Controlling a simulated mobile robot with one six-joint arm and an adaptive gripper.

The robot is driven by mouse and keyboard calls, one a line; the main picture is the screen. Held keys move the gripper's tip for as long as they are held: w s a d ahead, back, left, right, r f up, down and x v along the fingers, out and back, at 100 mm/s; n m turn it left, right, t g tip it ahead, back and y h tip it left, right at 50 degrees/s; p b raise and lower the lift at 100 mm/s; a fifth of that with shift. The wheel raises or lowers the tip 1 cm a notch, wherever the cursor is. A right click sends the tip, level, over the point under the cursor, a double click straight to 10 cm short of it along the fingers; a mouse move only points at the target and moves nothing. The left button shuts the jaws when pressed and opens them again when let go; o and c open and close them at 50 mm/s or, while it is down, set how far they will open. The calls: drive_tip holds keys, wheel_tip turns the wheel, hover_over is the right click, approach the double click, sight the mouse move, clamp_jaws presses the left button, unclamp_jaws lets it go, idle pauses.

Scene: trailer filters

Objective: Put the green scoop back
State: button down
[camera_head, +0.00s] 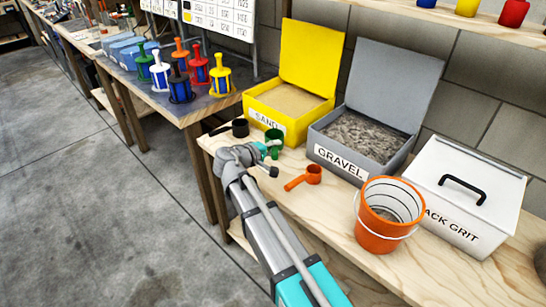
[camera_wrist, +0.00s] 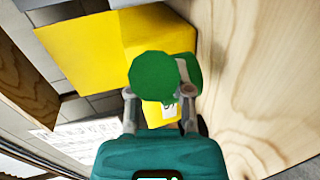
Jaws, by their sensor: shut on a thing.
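My gripper (camera_head: 264,152) is shut on the green scoop (camera_head: 274,140), just in front of the yellow sand box (camera_head: 266,119). The wrist view shows the round green scoop (camera_wrist: 155,78) between the two fingers (camera_wrist: 160,112), with the yellow box (camera_wrist: 90,50) beyond it. I cannot tell whether the scoop touches the bench. A black scoop (camera_head: 240,128) lies left of it, by the sand box's left front corner. An orange scoop (camera_head: 305,178) lies on the bench to the right, in front of the grey gravel box (camera_head: 335,155).
The sand and gravel boxes stand open. A white box (camera_head: 470,190) with a black handle is closed. An orange bucket (camera_head: 378,238) stands in front of it on the wooden bench (camera_head: 330,205). Several coloured filters (camera_head: 180,85) stand on the table at the left.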

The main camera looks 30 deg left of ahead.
drive_tip(key=shift+w+a+f+b, duration=0.15)
drive_tip(key=shift+a+f+b, duration=0.05)
drive_tip(key=shift+f+b, duration=0.25)
drive_tip(key=shift+w+a+f+b, duration=0.15)
drive_tip(key=shift+f+b, duration=1.4)
drive_tip(key=shift+f, duration=0.05)
drive_tip(key=shift+f, duration=0.1)
drive_tip(key=c, duration=0.5)
unclamp_jaws()
drive_tip(key=shift+c, duration=0.2)
drive_tip(key=shift+s+r, duration=0.1)
drive_tip(key=shift+r, duration=0.15)
drive_tip(key=p+v, duration=0.3)
drive_tip(key=v, duration=0.8)
drive_tip(key=shift+s, duration=0.45)
